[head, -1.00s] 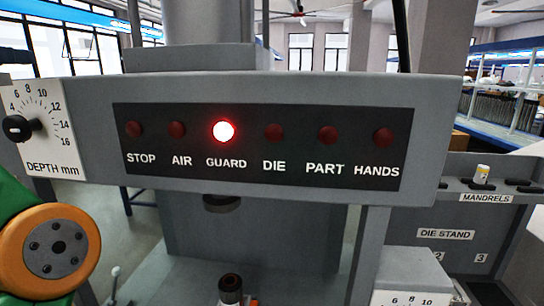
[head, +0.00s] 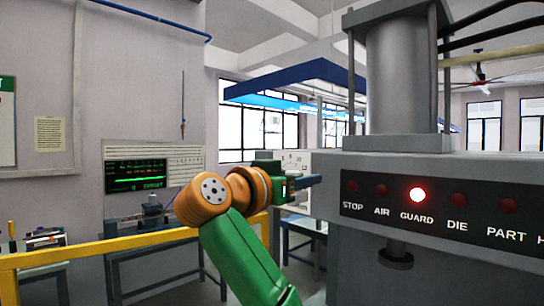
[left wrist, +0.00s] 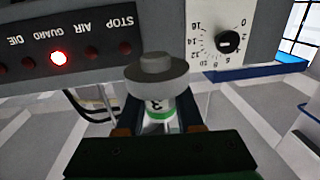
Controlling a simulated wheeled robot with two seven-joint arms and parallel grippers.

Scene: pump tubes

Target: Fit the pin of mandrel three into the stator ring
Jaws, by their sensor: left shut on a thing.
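Mandrel three (left wrist: 158,93) shows in the left wrist view, with a grey disc and a short grey stub on top, a white label with a 3 and a green band. My left gripper (left wrist: 158,120) is shut on it, a dark finger on each side. In the head view my left gripper (head: 290,187) is beside the press's left end, in front of the depth dial; the mandrel is hard to make out there. I cannot make out the stator ring in either view now. My right gripper is not in view.
The grey press head (head: 420,175) fills the right side, with its GUARD lamp (head: 418,195) lit red and its ram (head: 396,257) below. The depth dial (left wrist: 228,42) is close to the mandrel in the left wrist view. A yellow rail (head: 110,253) crosses at the left.

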